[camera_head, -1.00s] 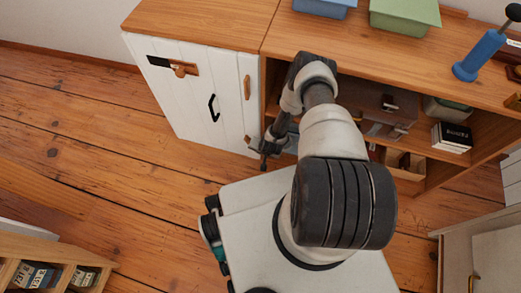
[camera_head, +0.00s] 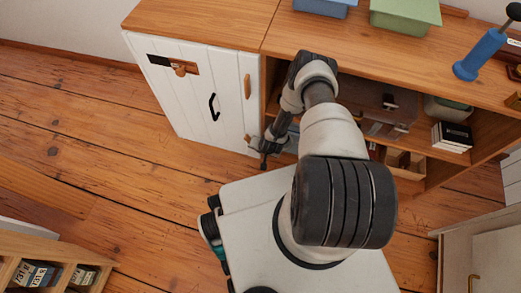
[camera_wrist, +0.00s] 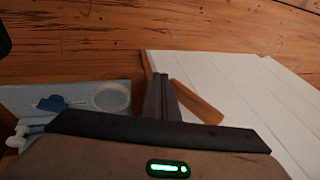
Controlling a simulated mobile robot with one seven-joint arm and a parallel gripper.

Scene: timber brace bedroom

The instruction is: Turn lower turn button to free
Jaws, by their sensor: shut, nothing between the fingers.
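The lower turn button is a small wooden bar near the free edge of the white cabinet door. In the wrist view the lower turn button (camera_wrist: 198,102) lies slanted on the white door (camera_wrist: 235,85), just right of my fingers. In the head view the door (camera_head: 190,100) is closed, and only a bit of the lower button (camera_head: 248,138) shows beside my wrist. The upper turn button (camera_head: 247,87) stands upright along the door edge. My gripper (camera_head: 264,162) is shut and empty, low by the door edge; its fingers also show in the wrist view (camera_wrist: 162,85). I cannot tell whether they touch the button.
A black handle (camera_head: 213,108) and a dark latch plate with a wooden piece (camera_head: 175,66) are on the door. Open shelves with boxes (camera_head: 452,137) lie right of the door. In the wrist view a blue-grey surface (camera_wrist: 35,98) lies left of my fingers. Floor before the door is clear.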

